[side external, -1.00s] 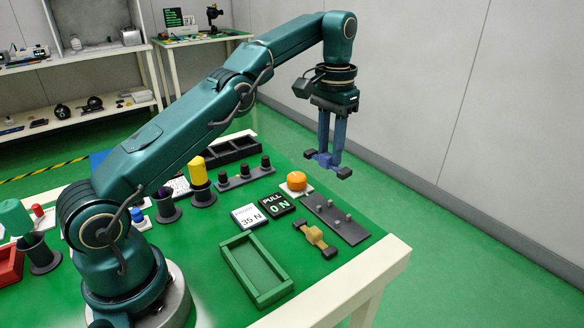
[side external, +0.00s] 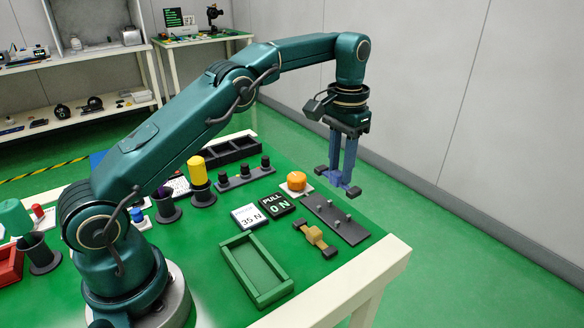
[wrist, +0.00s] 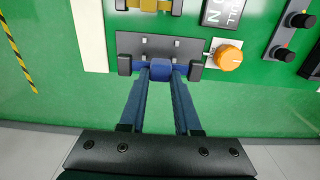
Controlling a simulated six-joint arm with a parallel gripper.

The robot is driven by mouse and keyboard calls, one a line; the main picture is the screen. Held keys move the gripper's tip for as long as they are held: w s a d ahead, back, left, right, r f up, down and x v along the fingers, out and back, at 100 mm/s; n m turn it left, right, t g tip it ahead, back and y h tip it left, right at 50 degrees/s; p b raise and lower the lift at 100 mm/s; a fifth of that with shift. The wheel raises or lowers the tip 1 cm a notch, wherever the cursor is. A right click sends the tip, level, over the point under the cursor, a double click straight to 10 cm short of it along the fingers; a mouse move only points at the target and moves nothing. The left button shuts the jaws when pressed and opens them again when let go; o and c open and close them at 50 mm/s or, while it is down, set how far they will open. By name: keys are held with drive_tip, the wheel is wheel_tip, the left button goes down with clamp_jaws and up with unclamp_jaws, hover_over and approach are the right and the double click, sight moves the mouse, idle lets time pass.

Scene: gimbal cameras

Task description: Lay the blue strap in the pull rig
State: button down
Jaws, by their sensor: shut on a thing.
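The blue strap (side external: 337,180) has a dark block at each end. My gripper (side external: 342,176) is shut on its middle and holds it in the air, level with the plate's outer side. The pull rig (side external: 348,228) is a dark grey plate with several small upright pegs, lying on the green table. In the wrist view, the strap (wrist: 160,68) lies across the picture between my fingertips (wrist: 160,76) and covers the plate's near edge. The plate (wrist: 160,50) shows beyond it with pegs visible. The exact height above the plate is hard to judge.
A tan strap with dark ends (side external: 316,237) lies beside the plate. A PULL display reading 0 N (side external: 277,205) and a 35 N card (side external: 248,217) lie nearby. An empty green tray (side external: 232,266) is in front.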

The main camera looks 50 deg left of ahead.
sight(340, 172)
idle(0.3)
drive_tip(key=shift+f, duration=2.9)
drive_tip(key=shift+f, duration=1.25)
drive_tip(key=c, duration=0.5)
unclamp_jaws()
drive_tip(key=shift+c, duration=0.2)
drive_tip(key=shift+r, duration=2.55)
